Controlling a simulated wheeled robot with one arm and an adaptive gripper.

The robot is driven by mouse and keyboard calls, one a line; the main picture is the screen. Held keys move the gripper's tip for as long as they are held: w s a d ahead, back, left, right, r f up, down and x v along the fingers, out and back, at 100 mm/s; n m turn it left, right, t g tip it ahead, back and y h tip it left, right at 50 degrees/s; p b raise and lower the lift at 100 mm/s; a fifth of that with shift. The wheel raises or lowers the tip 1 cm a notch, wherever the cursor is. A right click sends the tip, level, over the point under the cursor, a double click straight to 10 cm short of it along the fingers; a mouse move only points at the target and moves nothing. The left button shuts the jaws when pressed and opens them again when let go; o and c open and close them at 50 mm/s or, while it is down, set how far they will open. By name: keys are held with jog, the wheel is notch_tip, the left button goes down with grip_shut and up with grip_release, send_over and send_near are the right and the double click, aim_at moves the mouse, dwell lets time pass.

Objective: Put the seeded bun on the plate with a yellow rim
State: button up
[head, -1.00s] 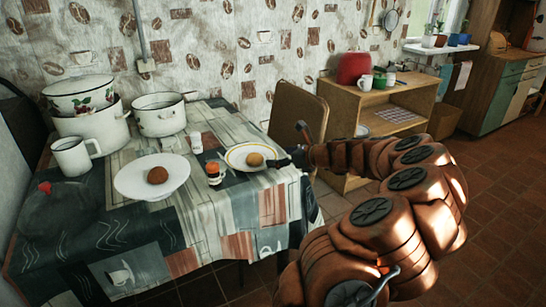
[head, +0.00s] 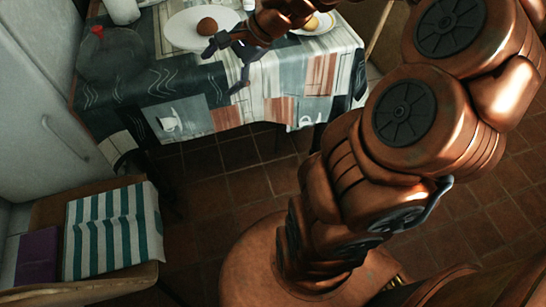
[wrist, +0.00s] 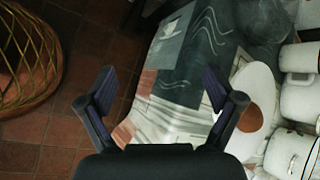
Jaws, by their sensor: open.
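A brown round bun (head: 207,26) sits on a plain white plate (head: 180,28) on the table. A lighter, golden bun (head: 312,23) sits on the yellow-rimmed plate (head: 326,27), partly hidden by my arm. I cannot make out seeds on either bun. My gripper (head: 223,70) is open and empty above the table's front part, in front of the white plate. In the wrist view the open fingers (wrist: 158,80) have nothing between them. The brown bun (wrist: 244,118) and white plate (wrist: 262,85) show beyond the right finger.
White pots (wrist: 299,98) stand along the right of the wrist view. A chair with a striped towel (head: 113,232) is at lower left. A wicker item (wrist: 25,60) stands on the floor. Tiled floor lies before the table.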

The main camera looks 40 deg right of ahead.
jog(key=s+a+f+n+g+h, duration=0.1)
jog(key=s+a+f+n+g, duration=0.1)
jog(key=s+a+n, duration=0.35)
jog(key=s+a+f+n+g+h, duration=0.2)
jog(key=s+a+n+g, duration=0.1)
jog(key=s, duration=0.5)
jog(key=s+d+f+n+g+h, duration=0.1)
jog(key=s+n+h, duration=0.1)
jog(key=s, duration=0.4)
jog(key=s+d+n+g+h, duration=0.1)
jog(key=s+d+n+h, duration=0.1)
jog(key=s+n, duration=0.3)
jog(key=shift+s+d+f+g, duration=0.25)
jog(key=shift+s+f+g, duration=0.1)
jog(key=shift+s, duration=0.4)
